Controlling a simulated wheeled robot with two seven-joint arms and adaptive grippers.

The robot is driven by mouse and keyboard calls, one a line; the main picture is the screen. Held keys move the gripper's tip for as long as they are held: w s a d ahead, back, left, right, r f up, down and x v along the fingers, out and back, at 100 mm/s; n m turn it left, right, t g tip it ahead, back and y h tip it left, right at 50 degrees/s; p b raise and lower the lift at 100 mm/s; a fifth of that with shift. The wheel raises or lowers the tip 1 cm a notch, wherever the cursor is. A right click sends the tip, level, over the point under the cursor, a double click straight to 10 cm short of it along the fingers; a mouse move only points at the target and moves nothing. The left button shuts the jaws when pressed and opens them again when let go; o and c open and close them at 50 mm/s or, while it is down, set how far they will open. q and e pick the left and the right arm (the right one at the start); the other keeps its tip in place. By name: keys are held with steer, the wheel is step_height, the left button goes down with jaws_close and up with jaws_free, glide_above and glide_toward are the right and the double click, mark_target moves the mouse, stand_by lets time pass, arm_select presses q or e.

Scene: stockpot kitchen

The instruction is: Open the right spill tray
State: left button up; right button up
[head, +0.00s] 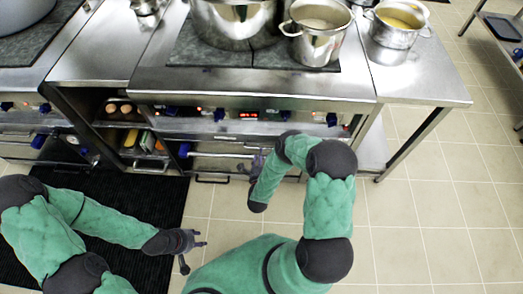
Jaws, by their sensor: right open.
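The steel stove (250,85) stands across the middle of the head view. Low on its front is a horizontal bar handle (222,155), with a dark pull handle (212,179) below it; I cannot tell for certain which front is the right spill tray. My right gripper (257,164) is open, close to the right end of the bar, partly hidden by my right arm. I cannot tell whether it touches the bar. My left gripper (200,250) is open and empty, low over the floor near the black mat's right edge.
An open shelf (118,112) holds items left of the stove's front. A black mat (140,205) lies on the floor. Tiled floor (430,190) is clear at the right.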

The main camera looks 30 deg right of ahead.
steer(key=shift+b+x, duration=0.7)
steer(key=shift+x, duration=2)
steer(key=shift+c, duration=0.3)
steer(key=shift+r, duration=0.1)
jaws_close()
